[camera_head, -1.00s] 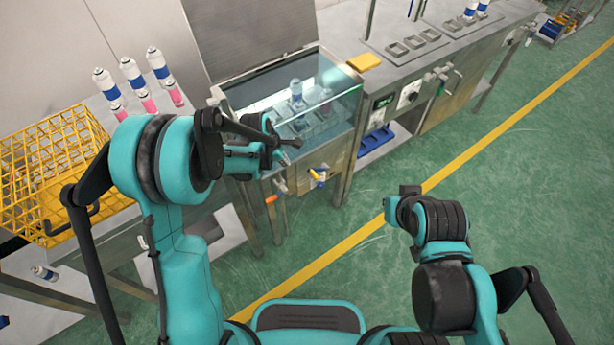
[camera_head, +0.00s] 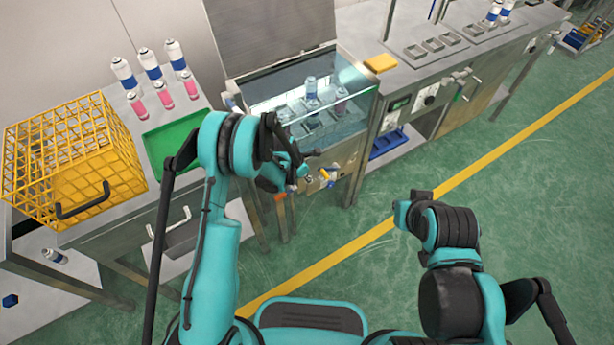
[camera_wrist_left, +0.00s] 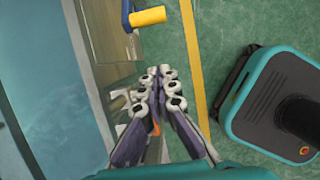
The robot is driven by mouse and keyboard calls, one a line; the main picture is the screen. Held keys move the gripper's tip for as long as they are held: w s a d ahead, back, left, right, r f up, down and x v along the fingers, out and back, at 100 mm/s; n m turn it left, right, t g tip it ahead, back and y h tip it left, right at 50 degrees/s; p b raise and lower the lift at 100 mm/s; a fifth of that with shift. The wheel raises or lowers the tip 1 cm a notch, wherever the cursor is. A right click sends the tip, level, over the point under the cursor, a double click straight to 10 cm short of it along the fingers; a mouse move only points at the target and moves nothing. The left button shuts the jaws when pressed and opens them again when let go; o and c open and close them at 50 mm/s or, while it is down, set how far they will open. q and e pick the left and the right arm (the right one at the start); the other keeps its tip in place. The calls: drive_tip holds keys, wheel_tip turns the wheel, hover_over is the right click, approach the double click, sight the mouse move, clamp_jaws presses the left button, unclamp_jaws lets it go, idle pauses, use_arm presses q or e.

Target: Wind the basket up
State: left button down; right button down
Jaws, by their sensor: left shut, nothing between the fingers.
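The glass-sided tank (camera_head: 345,118) stands at the middle back with its lid raised. Inside it, aerosol cans (camera_head: 311,90) show in a basket or rack whose edges are hard to make out. On the tank's front is a handle with a yellow grip (camera_head: 328,177); the left wrist view shows a yellow grip on a blue part (camera_wrist_left: 149,16), beyond my fingers. My left gripper (camera_wrist_left: 161,78) is shut and empty, apart from the yellow grip. In the head view it is in front of the tank, left of the handle. My right arm is raised over the floor; its fingers are hidden.
A yellow wire crate (camera_head: 75,165) and a green tray (camera_head: 175,142) sit on the left table, with several cans behind. An orange handle (camera_head: 280,197) is low on the tank's front. A steel bench (camera_head: 440,60) continues right.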

use_arm(q)
drive_tip(key=b+x, duration=0.2)
drive_tip(key=x, duration=0.4)
drive_tip(key=w+d+r, duration=0.1)
drive_tip(key=w+d+r+b, duration=0.1)
drive_tip(key=shift+d+r, duration=0.25)
drive_tip(key=shift+r, duration=0.1)
